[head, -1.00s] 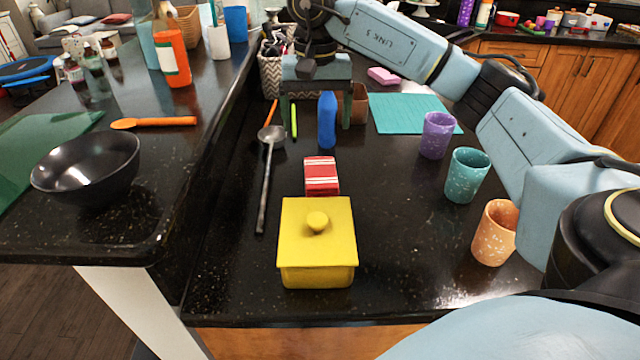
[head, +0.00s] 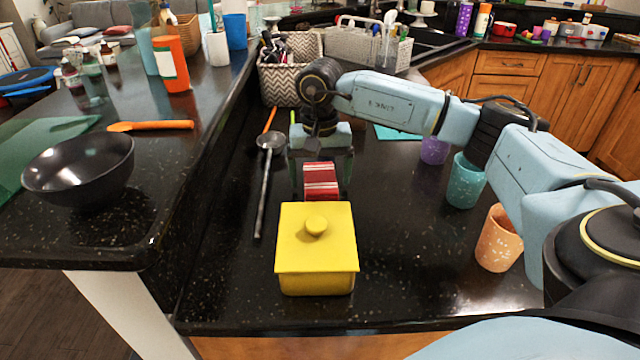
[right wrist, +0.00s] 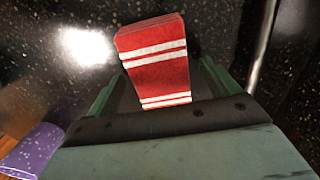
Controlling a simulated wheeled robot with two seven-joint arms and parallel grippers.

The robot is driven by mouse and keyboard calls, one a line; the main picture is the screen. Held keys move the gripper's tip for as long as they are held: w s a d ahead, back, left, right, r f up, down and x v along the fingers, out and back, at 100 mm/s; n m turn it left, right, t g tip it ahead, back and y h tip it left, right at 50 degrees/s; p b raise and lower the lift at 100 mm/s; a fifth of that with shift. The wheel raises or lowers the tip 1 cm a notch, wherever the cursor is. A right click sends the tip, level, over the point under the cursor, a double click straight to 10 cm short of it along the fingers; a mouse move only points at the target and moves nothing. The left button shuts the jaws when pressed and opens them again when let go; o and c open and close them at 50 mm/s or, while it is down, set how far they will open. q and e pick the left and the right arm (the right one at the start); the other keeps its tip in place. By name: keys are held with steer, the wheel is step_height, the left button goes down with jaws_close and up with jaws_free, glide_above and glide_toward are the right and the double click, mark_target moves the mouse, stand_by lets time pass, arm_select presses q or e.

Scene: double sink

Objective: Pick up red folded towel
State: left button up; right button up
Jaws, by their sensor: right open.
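The red folded towel (head: 321,181) with white stripes lies on the black counter, just behind the yellow lidded box (head: 316,262). My right gripper (head: 321,190) is open and reaches down over the towel, one finger on each side of it. In the right wrist view the towel (right wrist: 155,65) lies between the open green fingers (right wrist: 155,90), and the gripper's body hides its near end. I cannot tell whether the fingers touch it. My left gripper is not in view.
A long dark ladle (head: 265,185) lies left of the towel. Purple, teal (head: 466,182) and orange (head: 498,238) cups stand to the right under my arm. A black bowl (head: 80,170) sits on the raised counter at left.

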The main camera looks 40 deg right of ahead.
steer(key=c, duration=1.1)
